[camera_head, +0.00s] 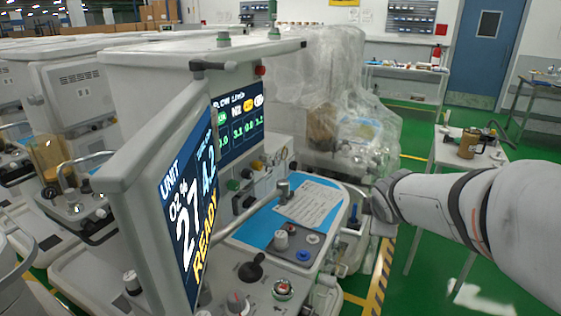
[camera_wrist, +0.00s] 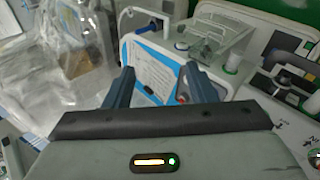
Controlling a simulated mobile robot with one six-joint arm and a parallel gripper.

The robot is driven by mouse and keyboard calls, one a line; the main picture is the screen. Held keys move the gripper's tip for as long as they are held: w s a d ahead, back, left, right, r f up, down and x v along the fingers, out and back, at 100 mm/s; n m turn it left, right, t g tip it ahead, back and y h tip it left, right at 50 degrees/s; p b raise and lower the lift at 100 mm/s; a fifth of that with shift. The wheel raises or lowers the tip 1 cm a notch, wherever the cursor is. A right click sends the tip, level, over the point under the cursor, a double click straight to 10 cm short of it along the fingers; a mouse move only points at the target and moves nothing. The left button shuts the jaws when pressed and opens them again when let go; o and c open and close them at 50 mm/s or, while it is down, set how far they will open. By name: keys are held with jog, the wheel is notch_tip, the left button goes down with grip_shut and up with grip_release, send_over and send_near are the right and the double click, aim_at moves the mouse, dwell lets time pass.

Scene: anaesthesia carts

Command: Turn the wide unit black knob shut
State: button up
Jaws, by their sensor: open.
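The nearest cart (camera_head: 215,75) carries a screen reading UNIT and READY. A black ball-topped knob (camera_head: 251,268) stands on its lower front deck, beside a red-topped knob and a grey knob. Several small knobs, among them a green one (camera_head: 232,185), line the panel under the second screen. I cannot tell for certain which black knob belongs to the wide unit. My gripper shows in the wrist view (camera_wrist: 161,80), its two fingers apart with nothing held. In the head view my arm reaches in from the right, ending right of the blue worktop, clear of the black ball-topped knob.
The blue worktop (camera_head: 258,232) holds a printed sheet (camera_head: 310,204), with a grey knob in front. A plastic-wrapped unit (camera_head: 330,80) stands behind.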

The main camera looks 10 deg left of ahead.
jog(key=w+a+r+n+t+y+p, duration=0.1)
jog(key=w+a+r+n+t+y, duration=0.15)
jog(key=w+a+n, duration=0.55)
jog(key=n+g+y+p, duration=0.35)
jog(key=n+y, duration=0.75)
jog(key=n, duration=1.7)
send_near(250, 174)
jog(key=shift+w+a+r+g+h, duration=0.15)
jog(key=shift+w+a+g, duration=0.1)
jog(key=shift+w, duration=0.25)
jog(key=shift+w+a+g+h, duration=0.1)
jog(key=shift+w+a+g, duration=0.1)
jog(key=shift+w, duration=0.35)
jog(key=shift+s+a+n, duration=0.1)
jog(key=shift+a+n, duration=0.25)
jog(key=shift+n, duration=0.05)
jog(key=shift+a+f+g, duration=0.25)
jog(key=shift+a, duration=0.15)
jog(key=p+x, duration=0.2)
jog(key=x, duration=0.5)
jog(key=shift+d, duration=0.1)
jog(key=shift+c, duration=0.3)
